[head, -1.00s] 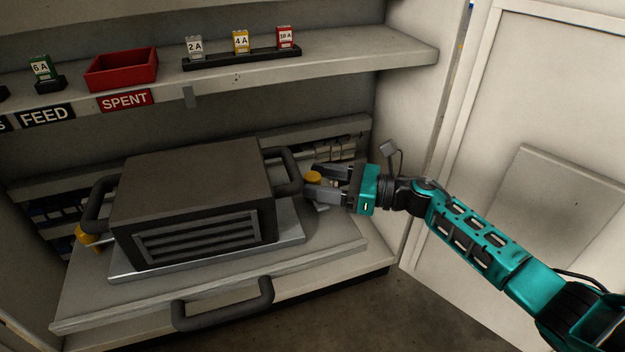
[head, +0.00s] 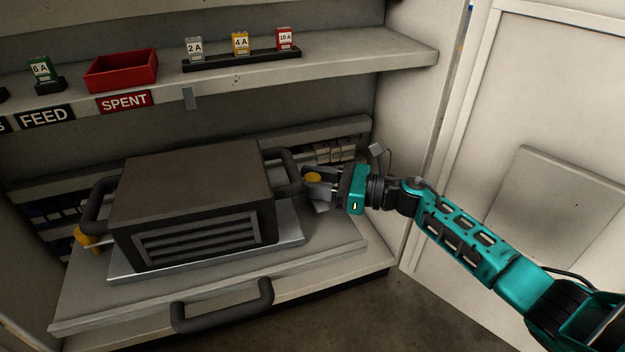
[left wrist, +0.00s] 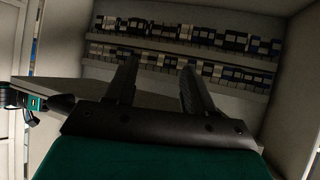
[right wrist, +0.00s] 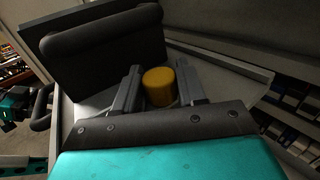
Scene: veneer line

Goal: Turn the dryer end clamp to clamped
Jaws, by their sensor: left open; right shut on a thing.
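A yellow clamp knob (head: 313,177) stands on the tray at the right end of the dark vented unit (head: 190,190), beside its right handle. My right gripper (head: 308,180) is shut on this knob, and the right wrist view shows the yellow cap (right wrist: 160,87) between the two fingers. A second yellow clamp knob (head: 86,236) is at the unit's left end, by the left handle. No label shows which one is the dryer end. My left gripper (left wrist: 158,70) is open and empty in the left wrist view; the head view does not show it.
The unit sits on a pale pull-out tray (head: 210,292) with a dark front handle (head: 222,304). Above is a shelf (head: 350,64) with a red bin (head: 121,72) and several fuse blocks. A cabinet side wall (head: 408,130) stands close to my right arm.

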